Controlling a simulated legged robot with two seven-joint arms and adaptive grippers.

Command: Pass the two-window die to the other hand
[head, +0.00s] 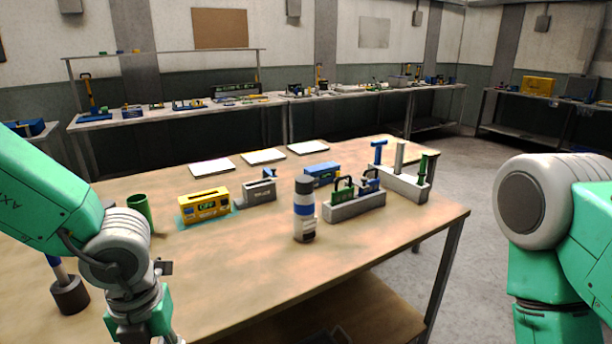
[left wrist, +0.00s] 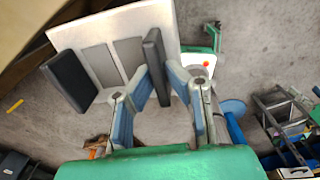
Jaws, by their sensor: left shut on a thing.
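The two-window die (left wrist: 147,22) is a pale beige plate with two grey panels, seen in the left wrist view. My left gripper (left wrist: 113,73) has its two black finger pads on either side of the die and is shut on it. The die is over the floor in that view, and part of it is hidden behind the finger pads. In the head view my left arm comes down at the lower left, and its fingers and the die are out of frame. My right arm shows at the right edge of the head view, with its gripper out of frame.
The wooden table (head: 250,275) holds a yellow box (head: 205,205), a grey slotted block (head: 258,191), a bottle (head: 304,210), a grey rack (head: 354,206), a second rack (head: 398,182) and a green cup (head: 140,207). The table's front middle is clear.

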